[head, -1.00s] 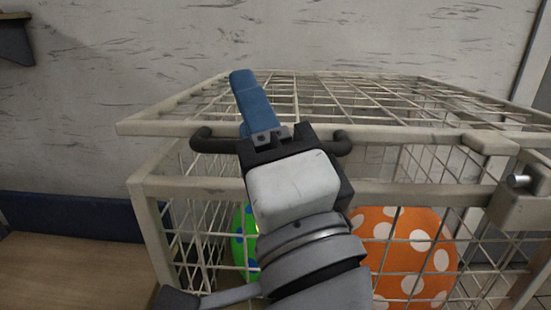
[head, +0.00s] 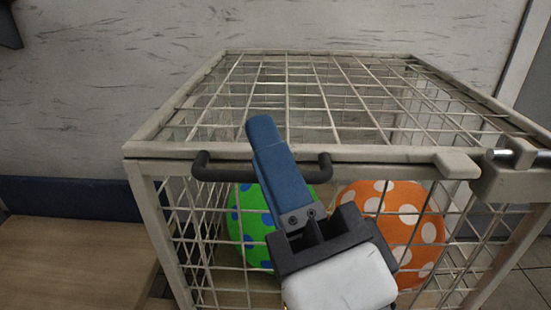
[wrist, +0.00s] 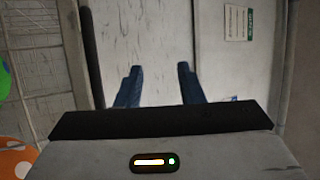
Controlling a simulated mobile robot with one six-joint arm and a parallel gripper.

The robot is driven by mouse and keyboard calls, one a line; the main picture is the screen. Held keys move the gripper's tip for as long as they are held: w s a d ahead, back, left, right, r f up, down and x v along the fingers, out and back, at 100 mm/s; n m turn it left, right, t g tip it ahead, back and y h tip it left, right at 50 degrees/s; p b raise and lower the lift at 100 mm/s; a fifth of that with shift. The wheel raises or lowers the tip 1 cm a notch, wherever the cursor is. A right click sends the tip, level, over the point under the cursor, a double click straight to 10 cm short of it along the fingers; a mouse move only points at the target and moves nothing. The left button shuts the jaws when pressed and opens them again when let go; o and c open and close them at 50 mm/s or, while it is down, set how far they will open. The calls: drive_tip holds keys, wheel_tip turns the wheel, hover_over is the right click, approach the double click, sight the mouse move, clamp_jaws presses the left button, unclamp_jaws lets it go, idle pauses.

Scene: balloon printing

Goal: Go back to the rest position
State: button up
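My gripper (head: 262,128) is in front of the wire cage (head: 165,235), its blue fingers pointing up and passing before the dark handle (head: 225,171). The wrist view shows the two blue fingers (wrist: 159,72) apart with nothing between them, and the handle (wrist: 92,50) to their left, outside the grip. The cage's mesh lid (head: 190,118) lies down on the frame. Inside are a green balloon with blue dots (head: 247,225), partly hidden by my gripper, and an orange balloon with white dots (head: 400,225).
A latch with a metal pin (head: 515,155) is at the cage's front right corner. A wooden surface (head: 75,260) with a dark blue back edge (head: 70,197) lies at left. A pale wall (head: 110,80) stands behind. The wrist view shows a posted sign (wrist: 238,22).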

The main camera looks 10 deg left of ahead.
drive_tip(key=w+a+r+n+g+y+p, duration=0.25)
drive_tip(key=a+r+n+p, duration=0.25)
drive_tip(key=r+p, duration=0.3)
drive_tip(key=w+a+r+n+g+y+p, duration=0.25)
drive_tip(key=a+r+n+p, duration=0.35)
drive_tip(key=r, duration=0.4)
drive_tip(key=w+r+n+g+h+p, duration=0.25)
drive_tip(key=w+n+h+p, duration=0.2)
drive_tip(key=w+p, duration=0.75)
drive_tip(key=w+d+f+m+g+h+p, duration=0.2)
drive_tip(key=w+d+h+p, duration=0.25)
drive_tip(key=d, duration=0.45)
drive_tip(key=w+d+f+m+g+h+p, duration=0.25)
drive_tip(key=d+h+p, duration=0.2)
drive_tip(key=d, duration=0.45)
drive_tip(key=s+d+f+m+g+h+p, duration=0.1)
drive_tip(key=s+d+f+g+h+p, duration=0.2)
drive_tip(key=s+d+f, duration=0.7)
drive_tip(key=shift+s+d+g, duration=0.35)
drive_tip(key=shift+d+g, duration=0.3)
drive_tip(key=shift+g, duration=0.45)
